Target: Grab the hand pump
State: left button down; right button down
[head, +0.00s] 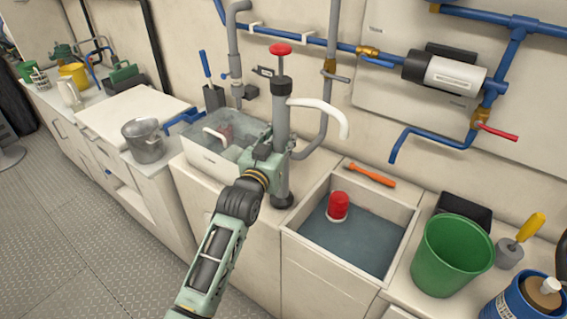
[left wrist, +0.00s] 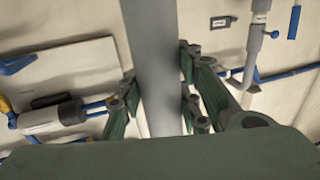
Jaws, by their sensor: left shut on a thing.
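The hand pump (head: 281,122) stands upright on the counter between two basins. It has a grey tube, a red knob on top, a white curved spout to the right and a dark foot. My left gripper (head: 270,150) is shut on the pump's grey tube at about mid-height. In the left wrist view the grey tube (left wrist: 152,65) runs between the fingers of my left gripper (left wrist: 158,112), which touch or nearly touch it on both sides. The gripper hides part of the tube in the head view. My right gripper is not in view.
Left of the pump is a water-filled basin (head: 190,153); right is a sink (head: 290,232) holding a red-topped float (head: 338,206). An orange tool (head: 370,175) lies behind it. A green bucket (head: 452,257) stands at right, a metal pot (head: 144,140) at left. Blue pipes line the wall.

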pick_arm(q)
jog(key=shift+r, duration=0.3)
